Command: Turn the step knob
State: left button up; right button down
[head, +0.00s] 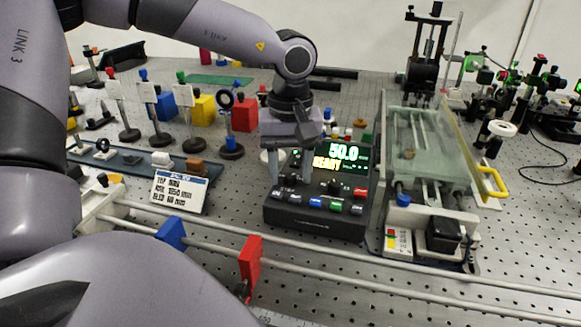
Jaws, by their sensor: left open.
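A black control box (315,222) stands on the bench in the middle of the head view. Its lit display (345,153) reads 50.0 and READY. A row of coloured buttons (315,201) runs along its front. A small dark knob (334,187) shows below the display; I cannot read a label that says whether it is the step knob. My left gripper (292,177) points down over the left part of the box, open, its fingers apart. It covers part of the display and panel, and whether it touches anything there is unclear. My right gripper is out of view.
A rail with a blue block (171,232) and a red block (250,262) crosses in front of the box. A glass-covered instrument with a yellow handle (492,182) stands close on the right. A label card (180,191) and several optics posts are on the left.

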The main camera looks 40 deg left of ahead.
pick_arm(q)
grip_shut()
